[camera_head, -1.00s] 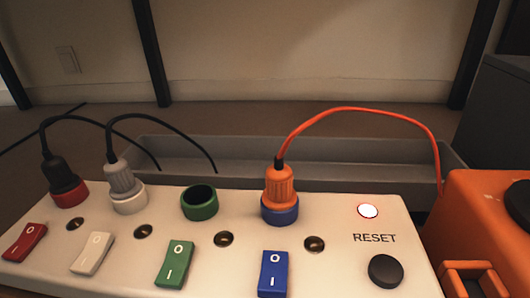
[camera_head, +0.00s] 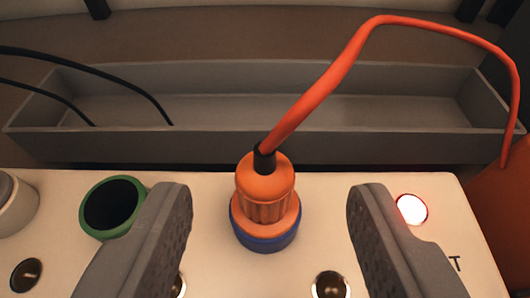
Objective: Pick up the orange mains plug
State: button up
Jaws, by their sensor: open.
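The orange mains plug (camera_head: 265,195) stands upright in the blue socket ring (camera_head: 264,240) on the white panel. Its orange cable (camera_head: 325,85) rises from the black collar on top, arcs to the right and drops at the right edge. My gripper (camera_head: 268,210) is open, with one grey jaw to the left of the plug and the other to the right. There is a visible gap between the plug and each jaw. The jaws hide parts of the panel's front, including the switches.
An empty green socket (camera_head: 112,205) is left of the left jaw, with a grey plug (camera_head: 15,205) beyond it. A lit round light (camera_head: 411,209) is by the right jaw. A long grey tray (camera_head: 220,145) lies behind the panel (camera_head: 330,190). An orange body (camera_head: 505,205) stands at right.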

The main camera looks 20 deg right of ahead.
aim_at(264, 198)
jog(key=shift+f+b+x, duration=0.2)
jog(key=shift+b+x, duration=0.5)
jog(key=shift+x, duration=0.45)
jog(key=shift+f+b+x, duration=0.2)
jog(key=shift+b+x, duration=0.45)
jog(key=shift+x, duration=0.5)
jog(key=shift+w+f, duration=0.1)
jog(key=shift+w, duration=0.05)
grip_shut()
